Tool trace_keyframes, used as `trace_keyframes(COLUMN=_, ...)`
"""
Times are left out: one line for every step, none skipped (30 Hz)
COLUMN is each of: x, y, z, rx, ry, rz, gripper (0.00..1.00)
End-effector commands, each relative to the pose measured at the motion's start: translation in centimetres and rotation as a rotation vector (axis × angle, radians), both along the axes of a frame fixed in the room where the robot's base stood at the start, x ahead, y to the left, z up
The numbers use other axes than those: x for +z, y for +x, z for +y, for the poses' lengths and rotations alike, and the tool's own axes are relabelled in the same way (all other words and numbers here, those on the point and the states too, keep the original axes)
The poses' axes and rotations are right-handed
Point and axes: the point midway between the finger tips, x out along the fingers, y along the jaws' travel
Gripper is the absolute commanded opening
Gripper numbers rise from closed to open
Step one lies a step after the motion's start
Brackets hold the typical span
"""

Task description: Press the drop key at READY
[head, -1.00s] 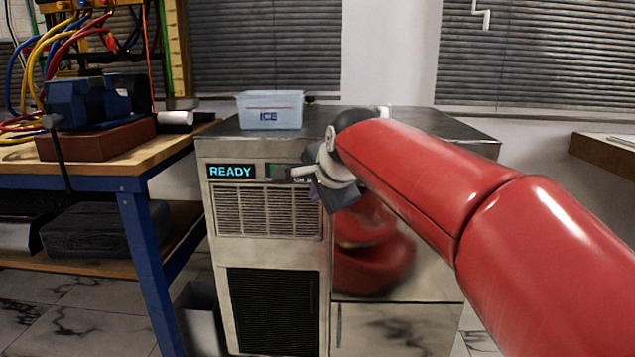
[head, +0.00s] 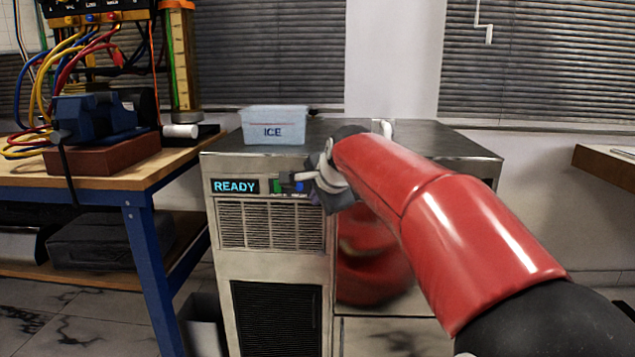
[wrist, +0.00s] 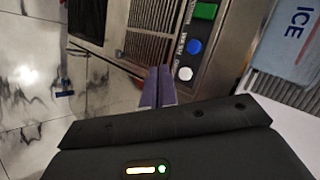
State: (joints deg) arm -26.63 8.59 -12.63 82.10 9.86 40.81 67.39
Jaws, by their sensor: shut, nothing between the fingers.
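The display (head: 235,186) on the upper front of the metal ice machine (head: 222,270) reads READY in lit blue letters. To its right are a green key (head: 278,186) and a blue key (head: 299,187), partly covered by my gripper (head: 303,177). The wrist view shows the green key (wrist: 205,11), the blue key (wrist: 194,46) and a white key (wrist: 185,73) in a row. Their labels are too small to read surely, so I cannot tell which is the drop key. My gripper's purple fingers (wrist: 158,70) are shut and empty, beside the white key; contact cannot be judged.
A pale blue ICE bin (head: 273,126) stands on top of the machine. A wooden workbench (head: 110,182) with a blue vise (head: 95,118) and coloured cables stands at left. A grey bin (head: 203,325) is on the floor between them.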

Motion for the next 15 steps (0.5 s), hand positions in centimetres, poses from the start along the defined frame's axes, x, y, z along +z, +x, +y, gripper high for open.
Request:
trace_keyframes(x=0.2, y=0.7, z=-0.1, rx=-0.002, ry=0.0, rz=0.002, gripper=0.0)
trace_keyframes(x=0.4, y=1.1, z=-0.1, rx=-0.002, ry=-0.001, rz=0.002, gripper=0.0)
trace_keyframes(x=0.3, y=1.5, z=-0.1, rx=-0.001, ry=-0.002, rz=0.002, gripper=0.0)
trace_keyframes(x=0.3, y=1.8, z=-0.1, rx=-0.001, ry=-0.001, rz=0.003, gripper=0.0)
trace_keyframes(x=0.3, y=2.0, z=-0.1, rx=-0.001, ry=0.0, rz=0.002, gripper=0.0)
trace_keyframes(x=0.2, y=2.4, z=-0.1, rx=-0.002, ry=-0.001, rz=0.002, gripper=0.0)
trace_keyframes(x=0.2, y=2.6, z=-0.1, rx=-0.002, ry=0.0, rz=0.001, gripper=0.0)
trace_keyframes(x=0.2, y=2.7, z=-0.1, rx=-0.001, ry=-0.001, rz=0.0, gripper=0.0)
trace_keyframes(x=0.1, y=2.9, z=-0.1, rx=-0.001, ry=-0.001, rz=0.0, gripper=0.0)
trace_keyframes(x=0.1, y=3.0, z=-0.1, rx=-0.001, ry=-0.001, rz=0.0, gripper=0.0)
trace_keyframes(x=0.1, y=3.1, z=-0.1, rx=0.0, ry=0.0, rz=0.0, gripper=0.0)
trace_keyframes(x=0.1, y=3.1, z=-0.1, rx=0.0, ry=0.0, rz=-0.001, gripper=0.0)
trace_keyframes(x=0.1, y=3.2, z=-0.1, rx=0.0, ry=0.0, rz=-0.001, gripper=0.0)
trace_keyframes(x=0.0, y=3.2, z=-0.1, rx=0.0, ry=0.0, rz=-0.001, gripper=0.0)
trace_keyframes(x=0.0, y=3.2, z=-0.1, rx=0.0, ry=0.0, rz=-0.001, gripper=0.0)
